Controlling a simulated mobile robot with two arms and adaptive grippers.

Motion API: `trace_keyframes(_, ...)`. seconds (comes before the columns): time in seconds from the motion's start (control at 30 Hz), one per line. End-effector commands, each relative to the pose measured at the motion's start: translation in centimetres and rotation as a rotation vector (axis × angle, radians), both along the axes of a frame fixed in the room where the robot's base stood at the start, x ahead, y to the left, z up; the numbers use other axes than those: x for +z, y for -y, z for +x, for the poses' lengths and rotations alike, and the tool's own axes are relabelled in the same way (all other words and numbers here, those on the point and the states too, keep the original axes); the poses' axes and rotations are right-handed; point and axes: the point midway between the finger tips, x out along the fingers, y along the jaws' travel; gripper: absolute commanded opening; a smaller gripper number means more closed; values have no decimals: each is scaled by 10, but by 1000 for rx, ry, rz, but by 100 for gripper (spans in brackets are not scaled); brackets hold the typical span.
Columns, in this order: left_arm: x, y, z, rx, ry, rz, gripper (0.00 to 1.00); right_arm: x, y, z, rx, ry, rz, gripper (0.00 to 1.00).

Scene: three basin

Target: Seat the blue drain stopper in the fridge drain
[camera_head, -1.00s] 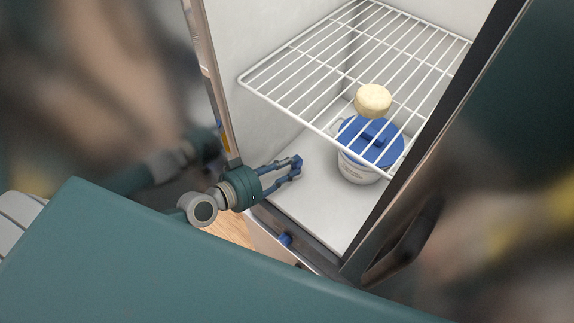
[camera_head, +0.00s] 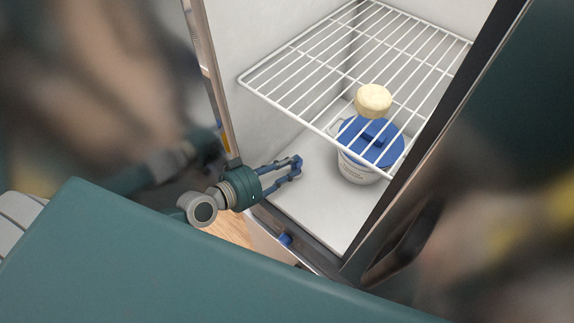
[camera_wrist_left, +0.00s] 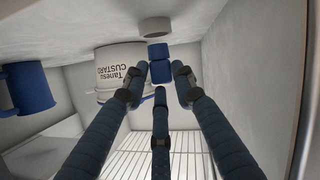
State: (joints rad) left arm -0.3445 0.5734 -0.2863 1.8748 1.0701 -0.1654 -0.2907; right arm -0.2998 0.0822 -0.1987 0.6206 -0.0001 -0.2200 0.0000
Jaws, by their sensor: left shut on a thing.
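The blue drain stopper (camera_wrist_left: 159,70) is held between the fingertips of my left gripper (camera_wrist_left: 163,84), which also shows in the head view (camera_head: 296,168) above the fridge floor, near the left wall. The wrist picture is upside down, with the fridge floor at its top. A round grey fitting, apparently the drain (camera_wrist_left: 155,27), lies on that floor just beyond the stopper. The stopper appears close to it but apart; the exact height is unclear. In the head view my gripper hides the drain. My right gripper is not seen.
A white custard tub (camera_head: 357,171) with a blue lid (camera_head: 385,151) stands right of my gripper. A wire shelf (camera_head: 317,72) spans above, bearing a pale round piece (camera_head: 373,98). A blue cup-like object (camera_wrist_left: 27,87) shows in the wrist view. The front floor (camera_head: 327,212) is clear.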

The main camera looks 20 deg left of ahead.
Motion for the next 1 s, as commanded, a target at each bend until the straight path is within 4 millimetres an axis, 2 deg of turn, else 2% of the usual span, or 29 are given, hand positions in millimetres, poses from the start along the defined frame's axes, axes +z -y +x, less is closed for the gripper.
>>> trace_keyframes(1.0,-25,0,0,0,0,-1,5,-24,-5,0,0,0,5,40)
